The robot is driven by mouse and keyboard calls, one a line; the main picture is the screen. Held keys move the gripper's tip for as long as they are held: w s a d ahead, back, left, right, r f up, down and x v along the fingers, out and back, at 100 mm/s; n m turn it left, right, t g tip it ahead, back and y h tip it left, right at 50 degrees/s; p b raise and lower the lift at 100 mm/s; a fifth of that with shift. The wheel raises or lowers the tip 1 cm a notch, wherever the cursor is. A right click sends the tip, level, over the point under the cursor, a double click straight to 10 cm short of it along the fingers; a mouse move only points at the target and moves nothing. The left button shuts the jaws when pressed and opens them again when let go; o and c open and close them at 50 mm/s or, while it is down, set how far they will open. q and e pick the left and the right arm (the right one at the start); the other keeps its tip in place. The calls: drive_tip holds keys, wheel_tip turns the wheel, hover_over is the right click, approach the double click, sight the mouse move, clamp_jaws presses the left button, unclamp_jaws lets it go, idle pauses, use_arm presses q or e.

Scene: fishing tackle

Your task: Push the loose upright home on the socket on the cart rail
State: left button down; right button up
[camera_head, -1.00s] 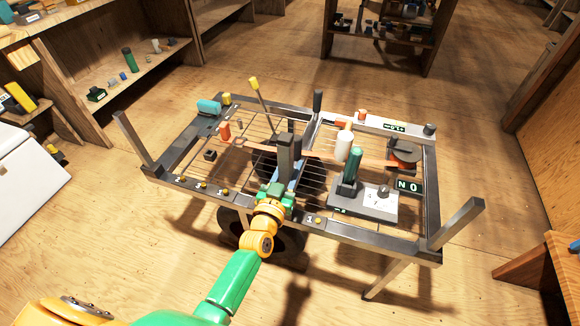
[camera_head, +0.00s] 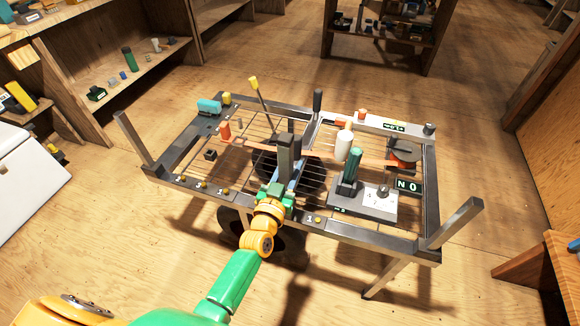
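The metal-framed cart (camera_head: 365,238) stands in the middle, with a wire grid deck. A dark grey upright (camera_head: 285,158) stands near the middle of its front rail, looking vertical. My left gripper (camera_head: 280,186) comes in from the bottom left and is at the front rail, right at the foot of this upright. Its fingers are partly hidden, so I cannot tell if they are open or shut on it. The socket under the upright is hidden by the gripper. Slanted corner posts rise at the left (camera_head: 134,139) and right (camera_head: 457,222). My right gripper is not in view.
On the deck are a grey block with a green-handled tool (camera_head: 351,172), a white bottle (camera_head: 344,145), a reel (camera_head: 404,153) and a yellow-tipped rod (camera_head: 259,98). Wooden shelves (camera_head: 140,80) stand left. The floor in front is clear.

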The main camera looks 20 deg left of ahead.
use_arm(q)
drive_tip(key=shift+r, duration=0.1)
wheel_tip(320, 180, down, 6)
drive_tip(key=b, duration=0.5)
idle(1.9)
drive_tip(key=shift+c, duration=2.2)
unclamp_jaws()
drive_tip(key=s+p, duration=0.1)
drive_tip(key=s, duration=0.6)
drive_tip(key=shift+s+a, duration=0.15)
